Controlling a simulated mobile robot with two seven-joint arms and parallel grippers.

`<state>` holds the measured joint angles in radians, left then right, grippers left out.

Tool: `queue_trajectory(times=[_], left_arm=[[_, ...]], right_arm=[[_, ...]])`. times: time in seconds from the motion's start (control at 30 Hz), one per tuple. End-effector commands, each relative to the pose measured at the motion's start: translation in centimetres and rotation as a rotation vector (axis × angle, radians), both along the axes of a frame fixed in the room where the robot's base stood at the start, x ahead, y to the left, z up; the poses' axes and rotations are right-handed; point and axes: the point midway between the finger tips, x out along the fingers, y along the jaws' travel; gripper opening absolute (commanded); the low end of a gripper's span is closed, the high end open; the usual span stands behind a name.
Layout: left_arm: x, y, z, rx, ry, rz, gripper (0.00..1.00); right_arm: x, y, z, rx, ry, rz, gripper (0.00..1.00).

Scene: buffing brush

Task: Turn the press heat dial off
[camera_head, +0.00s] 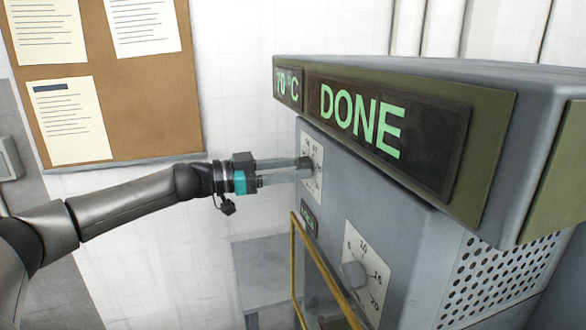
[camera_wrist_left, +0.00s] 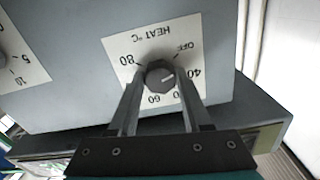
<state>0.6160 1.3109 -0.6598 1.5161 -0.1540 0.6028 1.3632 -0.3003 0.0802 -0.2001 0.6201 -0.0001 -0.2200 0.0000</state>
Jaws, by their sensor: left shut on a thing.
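The heat dial (camera_wrist_left: 160,73) is a dark round knob on a white plate (camera_wrist_left: 120,45) marked HEAT °C, which appears upside down in the left wrist view. In the head view the left gripper (camera_head: 303,168) reaches in from the left to the dial (camera_head: 306,162) on the press front (camera_head: 335,180). Part of the plate is hidden by the fingers. My right gripper is not in view.
The press display (camera_head: 362,122) reads 70 °C and DONE on a panel overhanging the dials. A second dial (camera_head: 353,274) sits lower right, with a yellow rail (camera_head: 325,272) close by. A cork board (camera_head: 125,75) hangs on the wall behind. Open space lies left of the press.

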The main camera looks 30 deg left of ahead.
Motion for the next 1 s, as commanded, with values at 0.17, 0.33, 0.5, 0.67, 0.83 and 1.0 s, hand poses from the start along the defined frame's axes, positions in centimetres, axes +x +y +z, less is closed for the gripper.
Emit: queue_trajectory(times=[0.17, 0.33, 0.5, 0.67, 0.83, 1.0], left_arm=[[-0.01, 0.02, 0.03, -0.1, 0.085, 0.001, 0.0], [-0.03, 0.0, -0.02, -0.171, 0.147, 0.001, 0.0], [-0.02, -0.01, 0.02, -0.217, 0.185, 0.001, 0.0], [-0.03, -0.02, 0.02, -0.237, 0.202, 0.0, 0.0], [-0.03, -0.02, 0.01, -0.244, 0.208, 0.0, 0.0], [-0.03, -0.02, 0.01, -0.244, 0.208, 0.0, 0.0]], right_arm=[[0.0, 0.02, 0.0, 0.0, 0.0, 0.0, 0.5], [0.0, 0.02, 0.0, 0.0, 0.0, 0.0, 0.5], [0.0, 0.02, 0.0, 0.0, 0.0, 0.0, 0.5], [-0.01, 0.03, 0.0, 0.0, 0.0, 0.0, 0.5], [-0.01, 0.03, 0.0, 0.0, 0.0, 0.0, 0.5], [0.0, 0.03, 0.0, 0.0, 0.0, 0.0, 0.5]])
